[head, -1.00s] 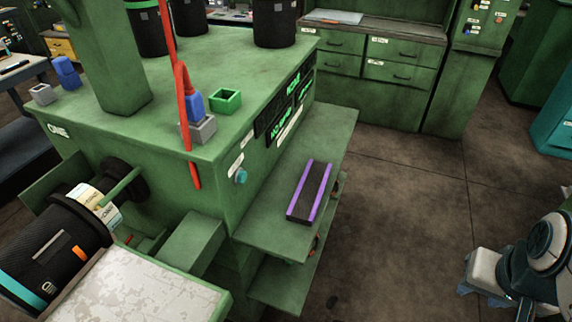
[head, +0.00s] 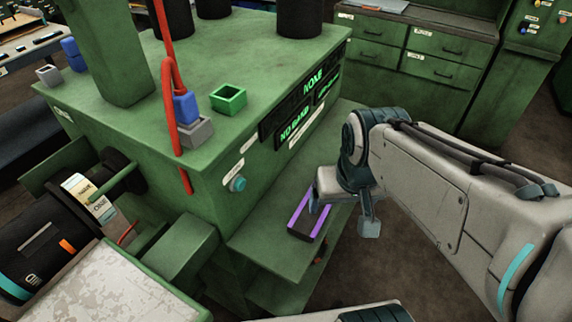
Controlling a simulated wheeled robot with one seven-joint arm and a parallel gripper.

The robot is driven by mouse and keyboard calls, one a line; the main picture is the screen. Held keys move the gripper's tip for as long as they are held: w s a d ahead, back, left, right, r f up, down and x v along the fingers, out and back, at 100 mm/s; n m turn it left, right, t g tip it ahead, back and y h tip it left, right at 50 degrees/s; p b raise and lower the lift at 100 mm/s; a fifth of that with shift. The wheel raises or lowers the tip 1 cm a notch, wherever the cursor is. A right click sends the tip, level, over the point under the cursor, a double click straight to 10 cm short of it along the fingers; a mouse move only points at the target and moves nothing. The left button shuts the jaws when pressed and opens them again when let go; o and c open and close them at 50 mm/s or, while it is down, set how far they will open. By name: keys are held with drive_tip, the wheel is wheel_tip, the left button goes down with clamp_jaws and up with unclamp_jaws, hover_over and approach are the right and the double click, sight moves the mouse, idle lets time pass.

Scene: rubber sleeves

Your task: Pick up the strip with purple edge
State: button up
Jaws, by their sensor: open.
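The strip with purple edge (head: 303,226) is a dark flat band with purple along both long sides. It lies on the green side shelf of the machine, in the lower middle of the head view. My gripper (head: 340,222) is over the far right part of the strip and hides that end. Its jaws are apart, with one finger near the strip and the other to the right of it. I cannot tell whether a finger touches the strip.
The green shelf (head: 262,240) juts from the green machine (head: 150,120) on its left. A red cable (head: 167,95) hangs down the machine's front corner. A green open box (head: 228,99) and black cylinders stand on top. Drawers (head: 445,50) are behind. Floor is open at right.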

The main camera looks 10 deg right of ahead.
drive_tip(key=w+f+m+g+p, duration=0.25)
drive_tip(key=w+m, duration=0.45)
drive_tip(key=w, duration=0.7)
wheel_tip(320, 180, down, 13)
drive_tip(key=shift+d+f+p, duration=0.1)
drive_tip(key=shift+d+p, duration=0.05)
drive_tip(key=shift+p, duration=0.15)
drive_tip(key=c, duration=1.1)
